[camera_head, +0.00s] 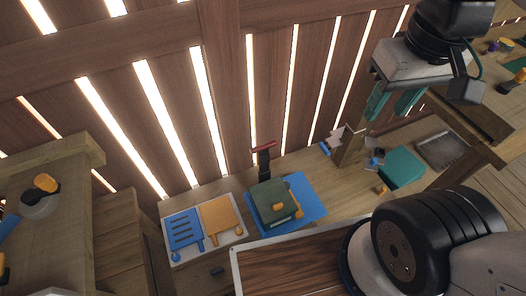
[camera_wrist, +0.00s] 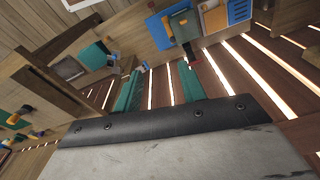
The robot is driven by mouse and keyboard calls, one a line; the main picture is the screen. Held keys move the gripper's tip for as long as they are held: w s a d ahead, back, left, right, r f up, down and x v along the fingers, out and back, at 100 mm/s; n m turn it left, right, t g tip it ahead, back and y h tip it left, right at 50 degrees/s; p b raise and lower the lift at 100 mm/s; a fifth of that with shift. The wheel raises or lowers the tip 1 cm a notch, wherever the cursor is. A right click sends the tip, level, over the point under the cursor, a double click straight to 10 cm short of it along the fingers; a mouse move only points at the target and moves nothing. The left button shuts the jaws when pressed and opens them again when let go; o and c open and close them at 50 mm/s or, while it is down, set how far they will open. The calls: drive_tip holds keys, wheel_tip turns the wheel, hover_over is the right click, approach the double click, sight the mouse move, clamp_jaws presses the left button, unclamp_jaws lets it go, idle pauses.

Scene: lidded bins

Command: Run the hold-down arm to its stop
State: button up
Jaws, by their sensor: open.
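A dark upright arm (camera_head: 264,162) with a red bar (camera_head: 263,147) across its top stands at the back of a dark green box (camera_head: 274,202). I take this to be the hold-down arm. The box sits on a blue board (camera_head: 311,198) on the bench and has a small orange part at its front. In the wrist view the green box (camera_wrist: 182,24) is at the top, with the red end (camera_wrist: 195,62) below it. My gripper (camera_head: 392,104) is high at the right, apart from the arm. Its teal fingers (camera_wrist: 160,70) are open with nothing between them.
A white tray (camera_head: 178,258) with blue and orange panels is left of the box. A wooden post (camera_head: 348,150), a teal block (camera_head: 402,166) and a grey panel (camera_head: 442,149) are to the right. A slatted wall (camera_head: 225,90) stands behind. A wooden cabinet (camera_head: 120,220) is at left.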

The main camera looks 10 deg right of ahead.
sight(264, 145)
drive_tip(key=w+a+f+m+g+y, duration=0.2)
drive_tip(key=w+f+y, duration=0.15)
drive_tip(key=w, duration=0.45)
drive_tip(key=w+a+f+m+g+y, duration=0.25)
drive_tip(key=w+f, duration=0.25)
drive_tip(key=w, duration=0.3)
drive_tip(key=w+a+f+m+g+y, duration=0.1)
drive_tip(key=w+f+g+y, duration=0.2)
drive_tip(key=w, duration=0.5)
drive_tip(key=w+f+m+t+y, duration=0.1)
drive_tip(key=w+f+m+y, duration=0.2)
drive_tip(key=f, duration=0.9)
drive_tip(key=w+f+m+t+y, duration=0.1)
drive_tip(key=w+f+m+y, duration=0.15)
drive_tip(key=f, duration=0.85)
drive_tip(key=w+f+m+t+y, duration=0.1)
drive_tip(key=w+f+m+y, duration=0.2)
drive_tip(key=f, duration=0.9)
drive_tip(key=shift+m, duration=0.3)
drive_tip(key=a, duration=0.2)
drive_tip(key=s+a, duration=0.1)
drive_tip(key=a, duration=0.2)
drive_tip(key=s+a, duration=0.1)
drive_tip(key=a, duration=0.1)
drive_tip(key=shift+s+a+r, duration=0.15)
drive_tip(key=shift+a+r, duration=0.05)
drive_tip(key=shift+a, duration=0.05)
clamp_jaws()
